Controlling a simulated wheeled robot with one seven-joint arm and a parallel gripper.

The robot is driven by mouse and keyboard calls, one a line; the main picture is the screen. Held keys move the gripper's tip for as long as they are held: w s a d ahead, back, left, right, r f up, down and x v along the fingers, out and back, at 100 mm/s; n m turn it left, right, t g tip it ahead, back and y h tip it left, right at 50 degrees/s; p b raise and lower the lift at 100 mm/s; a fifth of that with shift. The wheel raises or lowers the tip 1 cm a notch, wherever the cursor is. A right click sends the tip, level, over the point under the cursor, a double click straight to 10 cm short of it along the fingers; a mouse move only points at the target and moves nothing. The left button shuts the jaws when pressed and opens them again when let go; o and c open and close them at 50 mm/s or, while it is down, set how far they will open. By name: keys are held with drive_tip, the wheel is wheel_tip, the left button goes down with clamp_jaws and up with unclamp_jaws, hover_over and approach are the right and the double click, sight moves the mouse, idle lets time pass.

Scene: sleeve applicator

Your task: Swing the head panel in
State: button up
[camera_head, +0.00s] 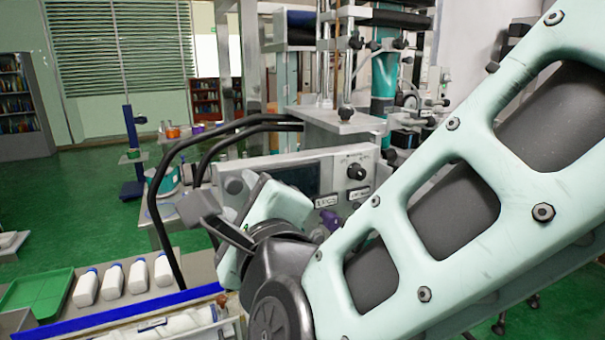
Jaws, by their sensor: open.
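The head panel (337,167) is a pale grey control box with a dark screen, a black knob and small labels. It stands in the middle of the head view, below a metal bracket of the machine. My gripper (224,207) is open in front of the panel's left part, and no object shows between its fingers. I cannot tell whether it touches the panel. My mint-green arm comes in from the right and, with the gripper, hides the panel's lower part and its lower right.
Several white bottles (113,280) and a green tray (38,293) stand on the bench at lower left. A blue-edged conveyor (130,322) runs along the front. Green floor is open at left.

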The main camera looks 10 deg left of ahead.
drive_tip(key=shift+p+x, duration=0.3)
drive_tip(key=shift+x, duration=0.95)
drive_tip(key=shift+a, duration=0.1)
clamp_jaws()
